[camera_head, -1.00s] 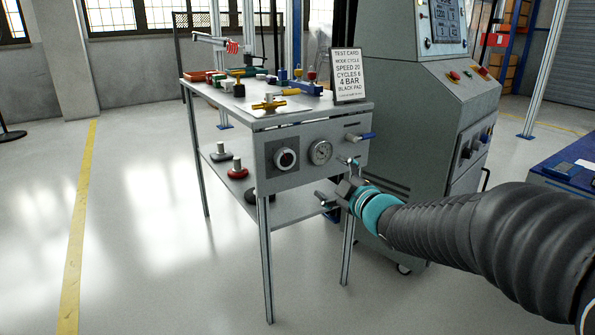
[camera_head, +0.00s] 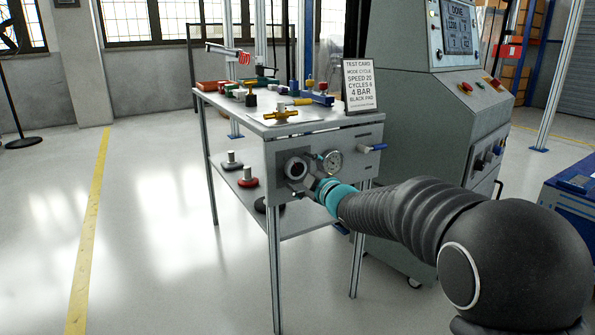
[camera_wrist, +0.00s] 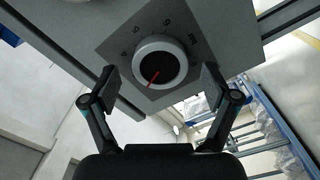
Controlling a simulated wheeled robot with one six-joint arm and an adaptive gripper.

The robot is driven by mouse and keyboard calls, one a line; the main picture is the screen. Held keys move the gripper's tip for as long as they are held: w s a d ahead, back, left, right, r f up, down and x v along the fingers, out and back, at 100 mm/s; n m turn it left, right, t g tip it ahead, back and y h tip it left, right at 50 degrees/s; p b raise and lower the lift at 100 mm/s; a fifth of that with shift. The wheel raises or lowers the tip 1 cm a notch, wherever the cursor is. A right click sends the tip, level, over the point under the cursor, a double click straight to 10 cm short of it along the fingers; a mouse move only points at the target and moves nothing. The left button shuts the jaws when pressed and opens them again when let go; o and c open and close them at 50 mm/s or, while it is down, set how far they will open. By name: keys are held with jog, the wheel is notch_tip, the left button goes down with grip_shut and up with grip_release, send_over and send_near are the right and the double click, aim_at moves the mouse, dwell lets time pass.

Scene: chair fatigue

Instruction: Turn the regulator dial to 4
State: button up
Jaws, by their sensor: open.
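The regulator dial (camera_head: 296,169) is a round knob with a pale rim and dark face on the grey front panel of the workbench. My gripper (camera_head: 305,180) is at the panel, just in front of and below the dial. In the wrist view my gripper (camera_wrist: 158,92) is open, one finger on each side of the dial's lower part, with visible gaps. The pressure gauge (camera_head: 332,162) is right of the dial, partly behind my gripper; its reading is too small to tell.
A grey control cabinet (camera_head: 425,130) stands close on the right.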

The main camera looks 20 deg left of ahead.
jog(key=shift+x, duration=0.85)
jog(key=c, duration=1.2)
jog(key=shift+o, duration=0.2)
jog(key=shift+a, duration=0.1)
